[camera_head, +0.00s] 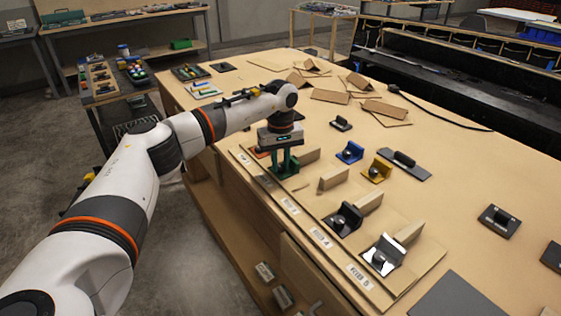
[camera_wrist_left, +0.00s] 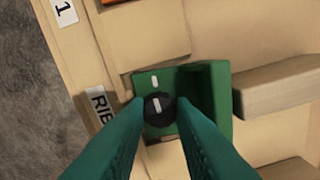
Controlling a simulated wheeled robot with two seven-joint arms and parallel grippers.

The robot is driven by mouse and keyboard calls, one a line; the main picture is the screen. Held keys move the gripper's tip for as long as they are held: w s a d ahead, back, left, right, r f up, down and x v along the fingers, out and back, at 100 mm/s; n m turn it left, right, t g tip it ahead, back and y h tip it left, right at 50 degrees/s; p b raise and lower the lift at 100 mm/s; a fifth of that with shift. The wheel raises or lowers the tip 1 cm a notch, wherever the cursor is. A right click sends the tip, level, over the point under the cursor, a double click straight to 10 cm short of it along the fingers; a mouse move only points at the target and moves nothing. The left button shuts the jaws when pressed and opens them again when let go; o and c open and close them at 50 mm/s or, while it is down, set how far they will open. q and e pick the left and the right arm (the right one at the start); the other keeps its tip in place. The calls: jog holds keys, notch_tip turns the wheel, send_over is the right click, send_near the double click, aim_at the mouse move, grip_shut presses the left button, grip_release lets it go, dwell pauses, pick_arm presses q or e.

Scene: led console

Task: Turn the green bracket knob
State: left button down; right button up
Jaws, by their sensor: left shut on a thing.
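The green bracket (camera_wrist_left: 215,95) sits on the wooden console board, with a black round knob (camera_wrist_left: 158,105) that has a white line on its face. In the wrist view the two teal fingers of my left gripper (camera_wrist_left: 159,112) are on either side of the knob, shut on it. In the head view my left gripper (camera_head: 286,160) points down over the green bracket (camera_head: 287,172) and hides most of it. The knob is hidden in the head view. My right gripper is not in view.
Blue (camera_head: 350,152), yellow (camera_head: 378,170), black (camera_head: 344,219) and silver (camera_head: 384,255) brackets with knobs stand nearby. A wooden block (camera_wrist_left: 280,86) is right beside the green bracket. Labels line the board's near edge. Cardboard pieces lie farther back.

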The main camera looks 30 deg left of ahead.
aim_at(281, 167)
pick_arm(q)
jog(key=shift+w+r, duration=0.15)
jog(key=shift+r, duration=0.2)
dwell(0.6)
jog(key=c, duration=1.5)
grip_release()
jog(key=shift+f, duration=0.1)
jog(key=shift+r, duration=0.5)
notch_tip(281, 167, up, 11)
jog(key=b, duration=0.2)
jog(key=shift+s, duration=0.2)
